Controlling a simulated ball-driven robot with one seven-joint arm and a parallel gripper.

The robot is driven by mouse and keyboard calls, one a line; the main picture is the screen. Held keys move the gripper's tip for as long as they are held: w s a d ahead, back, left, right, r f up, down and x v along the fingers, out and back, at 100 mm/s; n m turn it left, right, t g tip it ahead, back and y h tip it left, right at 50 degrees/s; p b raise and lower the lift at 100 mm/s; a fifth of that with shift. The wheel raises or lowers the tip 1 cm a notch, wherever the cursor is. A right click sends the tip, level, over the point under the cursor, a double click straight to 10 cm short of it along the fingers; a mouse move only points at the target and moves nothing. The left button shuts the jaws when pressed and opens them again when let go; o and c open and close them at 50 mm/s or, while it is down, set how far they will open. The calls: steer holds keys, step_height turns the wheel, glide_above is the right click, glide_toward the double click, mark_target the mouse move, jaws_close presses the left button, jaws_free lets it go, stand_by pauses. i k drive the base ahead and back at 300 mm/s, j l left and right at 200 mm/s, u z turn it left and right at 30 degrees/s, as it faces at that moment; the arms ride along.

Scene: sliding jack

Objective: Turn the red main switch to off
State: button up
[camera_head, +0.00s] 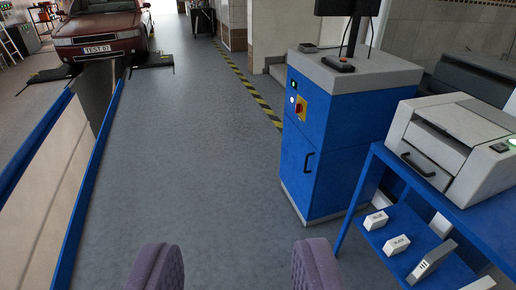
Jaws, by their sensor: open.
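The red main switch (300,108) is a small red knob on a yellow plate, on the upper front face of a blue cabinet (310,160) with a grey top. The knob's exact angle is too small to tell. A green light and a white round light sit beside it on the same face. My gripper (237,275) shows as two purple-grey fingers at the bottom edge. It is open and empty, with the floor visible between the fingers. It is apart from the cabinet, nearer to me and to the lower left of the switch.
A blue shelf table (463,212) with a grey printer (452,140) and small boxes stands at the right. A blue-edged pit (92,165) runs along the left. A dark red car (98,30) stands at the far left. The grey floor (195,150) between is clear.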

mark_target(299, 108)
steer(key=i+z, duration=0.15)
steer(key=i, duration=0.4)
steer(key=i+j+z, duration=0.15)
steer(key=i, duration=0.35)
steer(key=i+j+z, duration=0.15)
steer(key=i, duration=0.4)
steer(key=i+u, duration=0.1)
steer(key=i, duration=0.8)
steer(key=i+u, duration=0.1)
steer(key=i, duration=0.8)
steer(key=i+l+u, duration=0.1)
steer(key=i, duration=0.85)
